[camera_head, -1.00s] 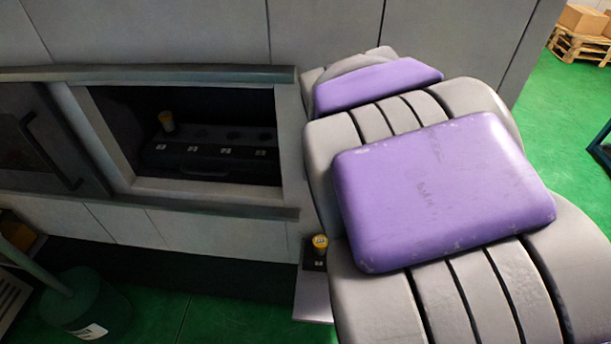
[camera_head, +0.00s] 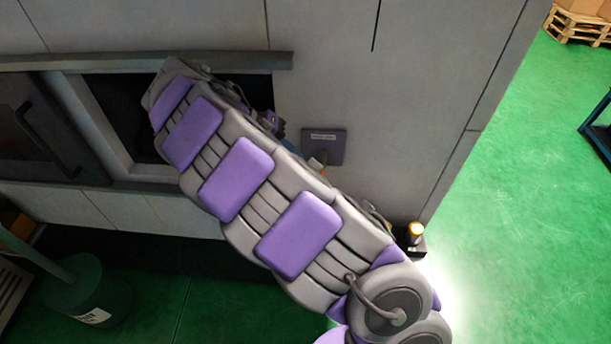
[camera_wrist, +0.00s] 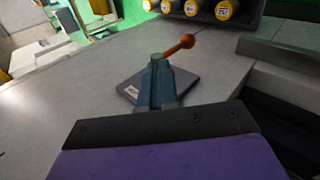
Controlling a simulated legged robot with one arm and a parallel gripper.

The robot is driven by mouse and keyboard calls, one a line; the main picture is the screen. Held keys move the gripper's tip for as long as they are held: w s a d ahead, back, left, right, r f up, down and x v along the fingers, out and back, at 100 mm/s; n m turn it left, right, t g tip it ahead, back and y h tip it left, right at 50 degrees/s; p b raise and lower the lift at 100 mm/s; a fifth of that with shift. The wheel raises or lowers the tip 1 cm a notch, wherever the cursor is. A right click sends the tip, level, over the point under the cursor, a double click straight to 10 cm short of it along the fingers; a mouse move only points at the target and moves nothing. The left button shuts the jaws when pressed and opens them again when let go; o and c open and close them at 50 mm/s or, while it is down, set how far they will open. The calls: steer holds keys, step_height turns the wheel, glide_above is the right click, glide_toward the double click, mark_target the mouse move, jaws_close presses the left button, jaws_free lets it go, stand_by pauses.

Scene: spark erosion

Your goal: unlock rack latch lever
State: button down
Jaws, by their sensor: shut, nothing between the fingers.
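The latch lever (camera_wrist: 182,45) is a short orange-red rod with a round knob, in the wrist view just beyond my fingertips. Its dark square plate (camera_wrist: 182,88) with a white label lies on the grey panel behind my fingers. My gripper (camera_wrist: 157,58) is shut, its blue-grey fingers together and in front of the plate. The fingertips look close to the lever's lower end; I cannot tell whether they touch. In the head view the labelled plate (camera_head: 323,147) is on the wall right of the opening, and my arm hides most of the gripper.
My arm covers much of the dark wall opening (camera_head: 120,110). Several yellow-capped cylinders (camera_wrist: 225,10) sit in a dark holder at the top of the wrist view. One yellow-capped piece (camera_head: 415,230) stands right of my arm. Green floor (camera_head: 530,200) is open at right.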

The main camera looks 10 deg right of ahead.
mark_target(321, 172)
steer(key=w+a+f+n+t, duration=0.1)
steer(key=w+a+f, duration=0.1)
steer(key=a+f, duration=0.2)
steer(key=a, duration=0.3)
steer(key=shift+f+h, duration=0.15)
steer(key=shift+h, duration=0.15)
steer(key=shift+w, duration=0.1)
steer(key=shift+f, duration=0.1)
steer(key=d+r+x, duration=0.1)
steer(key=r+x, duration=0.1)
steer(key=x, duration=1)
steer(key=shift+d+f+b, duration=0.2)
steer(key=shift+d+b, duration=0.1)
steer(key=shift+d, duration=0.3)
